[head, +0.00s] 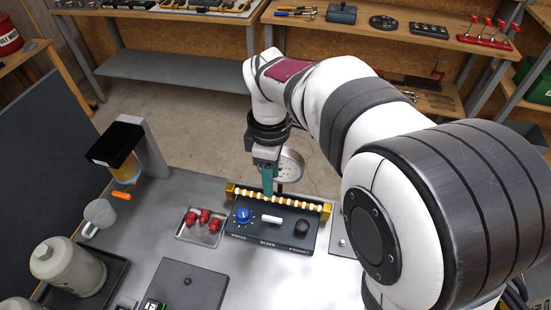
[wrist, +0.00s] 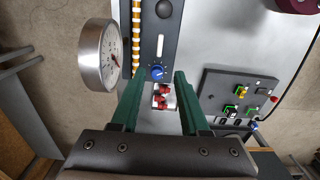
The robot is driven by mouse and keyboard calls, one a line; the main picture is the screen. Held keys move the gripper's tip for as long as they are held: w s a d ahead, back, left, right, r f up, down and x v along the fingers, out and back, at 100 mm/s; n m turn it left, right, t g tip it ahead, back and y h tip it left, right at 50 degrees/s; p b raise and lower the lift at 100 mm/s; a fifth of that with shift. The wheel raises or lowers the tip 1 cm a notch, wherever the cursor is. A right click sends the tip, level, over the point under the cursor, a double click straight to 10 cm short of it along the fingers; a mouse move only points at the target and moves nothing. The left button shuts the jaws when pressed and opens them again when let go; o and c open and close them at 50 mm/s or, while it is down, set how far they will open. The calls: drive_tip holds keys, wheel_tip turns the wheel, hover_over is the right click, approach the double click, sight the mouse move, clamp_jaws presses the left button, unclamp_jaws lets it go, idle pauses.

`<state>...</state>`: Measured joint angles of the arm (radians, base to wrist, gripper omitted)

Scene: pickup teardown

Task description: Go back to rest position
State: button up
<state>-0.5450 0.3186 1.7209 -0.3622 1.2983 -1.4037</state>
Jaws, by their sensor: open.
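My gripper (head: 267,190) hangs pointing down above the workbench, near the back edge of a dark panel box (head: 268,239). In the wrist view its two green fingers (wrist: 159,82) are spread apart with nothing between them. The box carries a blue knob (head: 243,215), a white bar (head: 271,218) and a black knob (head: 302,227). The blue knob also shows in the wrist view (wrist: 157,72), just beyond the fingertips. A yellow-and-white striped rail (head: 285,202) runs along the box's back. A round gauge (head: 291,164) stands behind it, partly hidden by my gripper.
A small metal tray (head: 184,233) with several red parts sits left of the box. A dark plate (head: 188,287) lies in front. A mug (head: 100,214), a grey canister (head: 66,266) and a black-topped stand (head: 117,144) are at left. Tool shelves stand at the back.

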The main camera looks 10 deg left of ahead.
drive_tip(key=shift+r, duration=0.2)
drive_tip(key=s+d+r+m+y, duration=0.1)
drive_tip(key=s+d+r+m, duration=0.2)
drive_tip(key=s+d+m, duration=0.95)
drive_tip(key=s+d+f+m, duration=0.2)
drive_tip(key=s+d+m, duration=0.2)
drive_tip(key=s+m, duration=0.3)
drive_tip(key=m, duration=0.4)
drive_tip(key=shift+s+f+y, duration=0.35)
drive_tip(key=shift+y, duration=0.05)
